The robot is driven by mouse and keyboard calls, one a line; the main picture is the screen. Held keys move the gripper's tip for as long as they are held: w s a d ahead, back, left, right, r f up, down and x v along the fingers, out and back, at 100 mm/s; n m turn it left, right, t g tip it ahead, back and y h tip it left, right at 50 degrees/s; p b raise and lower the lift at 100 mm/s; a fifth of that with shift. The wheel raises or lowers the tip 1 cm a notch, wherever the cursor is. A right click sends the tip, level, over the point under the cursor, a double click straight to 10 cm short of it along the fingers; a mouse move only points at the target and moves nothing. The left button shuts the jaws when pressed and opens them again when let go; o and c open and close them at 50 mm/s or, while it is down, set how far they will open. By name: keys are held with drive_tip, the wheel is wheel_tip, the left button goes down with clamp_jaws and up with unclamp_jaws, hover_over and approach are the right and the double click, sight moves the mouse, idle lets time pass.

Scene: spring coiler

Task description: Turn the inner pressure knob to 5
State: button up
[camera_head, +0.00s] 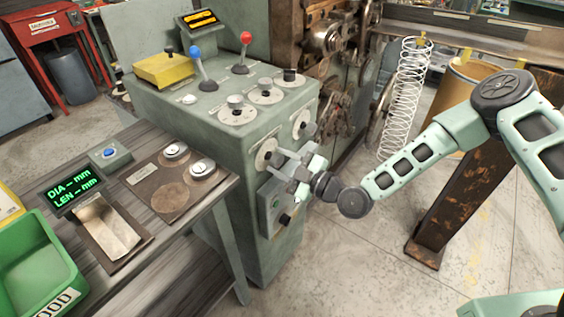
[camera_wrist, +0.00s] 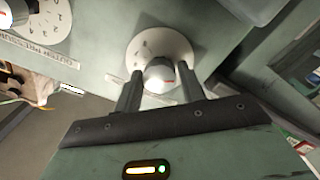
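In the wrist view a round white dial plate (camera_wrist: 150,42) with small digits carries a pale knob (camera_wrist: 160,75). My gripper (camera_wrist: 160,84) has one finger on each side of this knob; whether they touch it is unclear. Part of the plate and its label are hidden, and the pointer's number is not readable. A second dial (camera_wrist: 42,14), with "OUTER PRESSURE" beside it, is at the upper left. In the head view my gripper (camera_head: 284,163) is at the left front dial (camera_head: 264,151) of the green machine, and the right front dial (camera_head: 300,119) is clear of it.
The machine top holds more dials (camera_head: 237,113), levers (camera_head: 205,75) and a yellow box (camera_head: 163,70). A wooden bench (camera_head: 175,225) stands left. A wire spring (camera_head: 405,98) stands right, with open floor nearby.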

drive_tip(key=c, duration=0.5)
